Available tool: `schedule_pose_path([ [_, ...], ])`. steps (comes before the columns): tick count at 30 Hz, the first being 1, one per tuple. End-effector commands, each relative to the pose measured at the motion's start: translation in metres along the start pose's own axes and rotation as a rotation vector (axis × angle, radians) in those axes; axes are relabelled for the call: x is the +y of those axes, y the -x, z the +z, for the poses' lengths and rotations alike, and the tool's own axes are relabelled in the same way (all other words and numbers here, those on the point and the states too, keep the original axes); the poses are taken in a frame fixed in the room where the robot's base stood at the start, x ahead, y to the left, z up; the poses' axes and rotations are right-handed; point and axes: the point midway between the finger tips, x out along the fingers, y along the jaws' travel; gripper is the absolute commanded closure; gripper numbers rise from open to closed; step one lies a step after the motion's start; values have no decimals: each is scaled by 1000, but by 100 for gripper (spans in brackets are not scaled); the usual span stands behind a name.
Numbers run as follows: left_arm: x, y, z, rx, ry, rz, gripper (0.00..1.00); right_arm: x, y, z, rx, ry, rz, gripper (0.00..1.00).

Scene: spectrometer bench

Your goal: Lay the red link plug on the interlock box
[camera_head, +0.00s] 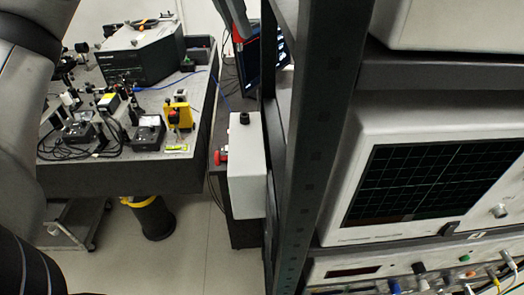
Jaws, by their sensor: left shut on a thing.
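The interlock box (247,180) is a pale grey box at the left side of the rack, with a black knob (244,118) on top. A red button-like part (220,157) sticks out of its left face. My left arm fills the left edge. My left gripper (236,32) seems to be the small grey part at the top centre, largely cut off by the frame, above and apart from the box. It is shut on a small red piece, apparently the red link plug (238,41). Its outline blends with the dark screen behind. My right gripper is not in view.
A dark rack post (325,130) and an oscilloscope (350,140) take up the right side. An optical bench (100,180) with several instruments stands at the left. A dark screen (282,50) is behind the rack. Clear floor (195,240) lies between bench and rack.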

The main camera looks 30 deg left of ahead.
Motion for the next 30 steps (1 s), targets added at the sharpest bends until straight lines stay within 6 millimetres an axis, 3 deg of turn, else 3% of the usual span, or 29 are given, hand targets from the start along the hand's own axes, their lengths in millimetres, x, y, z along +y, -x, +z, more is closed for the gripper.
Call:
schedule_pose_path([
  [15, 1, -85, 36, -5, -4, 4, 100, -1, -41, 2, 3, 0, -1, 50],
  [21, 0, -123, 52, -6, -2, 1, 100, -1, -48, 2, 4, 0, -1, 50],
  [30, 0, -150, 63, -2, -3, 2, 100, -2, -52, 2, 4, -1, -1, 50],
])
